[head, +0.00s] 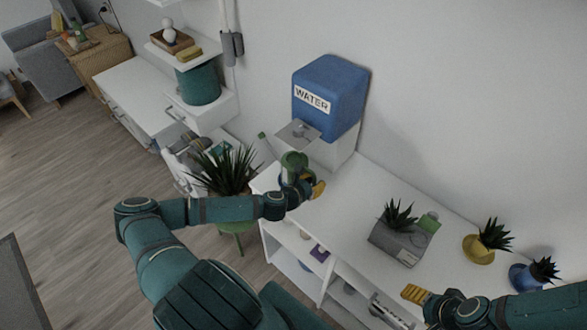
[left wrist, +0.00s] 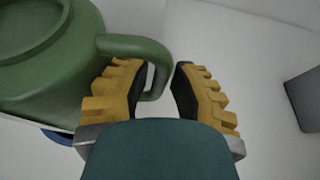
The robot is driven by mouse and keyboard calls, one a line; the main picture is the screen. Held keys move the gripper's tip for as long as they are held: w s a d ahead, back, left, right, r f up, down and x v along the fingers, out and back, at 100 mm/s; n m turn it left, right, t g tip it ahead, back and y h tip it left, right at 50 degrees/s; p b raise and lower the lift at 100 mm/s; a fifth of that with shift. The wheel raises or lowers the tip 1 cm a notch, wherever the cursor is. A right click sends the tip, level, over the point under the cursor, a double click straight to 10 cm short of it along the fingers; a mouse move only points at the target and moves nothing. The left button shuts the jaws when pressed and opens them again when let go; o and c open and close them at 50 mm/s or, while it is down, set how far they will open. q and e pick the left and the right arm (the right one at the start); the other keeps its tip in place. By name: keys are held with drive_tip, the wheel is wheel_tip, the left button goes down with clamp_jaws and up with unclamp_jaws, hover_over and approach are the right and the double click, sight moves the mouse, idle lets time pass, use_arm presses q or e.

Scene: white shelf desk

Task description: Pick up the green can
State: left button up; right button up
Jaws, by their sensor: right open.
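The green can (head: 293,162), with a loop handle, is on the left end of the white desk, in front of the water dispenser. It also fills the upper left of the left wrist view (left wrist: 45,65). My left gripper (head: 310,190) is right beside it; in the left wrist view my left gripper (left wrist: 160,85) is open, with part of the handle between its fingers. The fingers are apart and not clamped on it. My right gripper (head: 418,294) is open at the lower right, over the desk's front edge, away from the can.
A blue water dispenser (head: 328,95) stands behind the can. A grey planter (head: 400,243), a yellow pot (head: 478,248) and a blue pot (head: 527,277) stand further right on the desk (head: 350,190). A potted plant (head: 225,172) is left of the desk.

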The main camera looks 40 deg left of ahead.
use_arm(q)
clamp_jaws()
idle(0.3)
